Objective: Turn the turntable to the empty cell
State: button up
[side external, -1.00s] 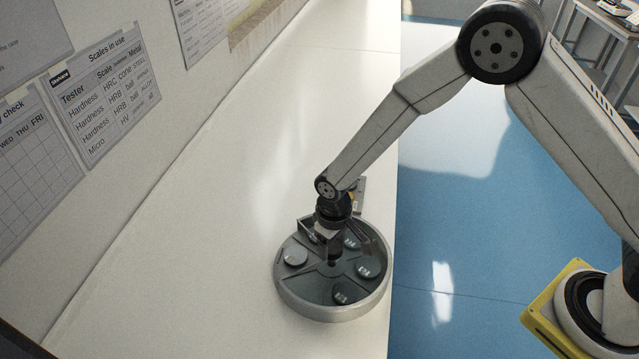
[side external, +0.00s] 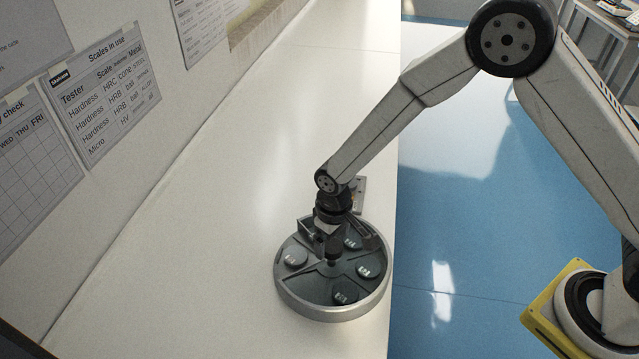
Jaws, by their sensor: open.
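The turntable (side external: 332,304) is a round grey tray with a raised rim on the white bench. Ribs divide it into cells, and several round grey pieces lie in them. One piece sits in the left cell (side external: 295,257), one at the front (side external: 344,291) and one at the right (side external: 369,267). The front left cell (side external: 305,281) shows no piece. A dark knob (side external: 333,258) stands at the middle. My gripper (side external: 336,248) points down over the turntable with its fingers apart, close above the knob. I cannot tell whether they touch it. The gripper hides part of the back cells.
A small grey block (side external: 359,194) stands on the bench behind the turntable, partly hidden by my arm. The bench's right edge drops to a blue floor (side external: 460,230) close beside the turntable. The bench (side external: 200,270) is clear to the left, up to the wall with posted sheets.

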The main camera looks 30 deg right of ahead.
aim_at(335, 245)
jog(key=shift+r, duration=3.2)
jog(key=shift+d, duration=0.1)
jog(key=shift+d+r, duration=0.15)
jog(key=shift+d, duration=0.05)
jog(key=s+d+r+m+t, duration=0.1)
jog(key=s+d+r, duration=0.2)
jog(key=s+d, duration=0.3)
jog(key=s+d+r+m+t, duration=0.1)
jog(key=s+d+r+m, duration=0.1)
jog(key=s+d+r, duration=0.2)
jog(key=s+d, duration=0.3)
jog(key=d, duration=0.3)
jog(key=shift+d+r+t, duration=0.2)
jog(key=shift+t, duration=0.1)
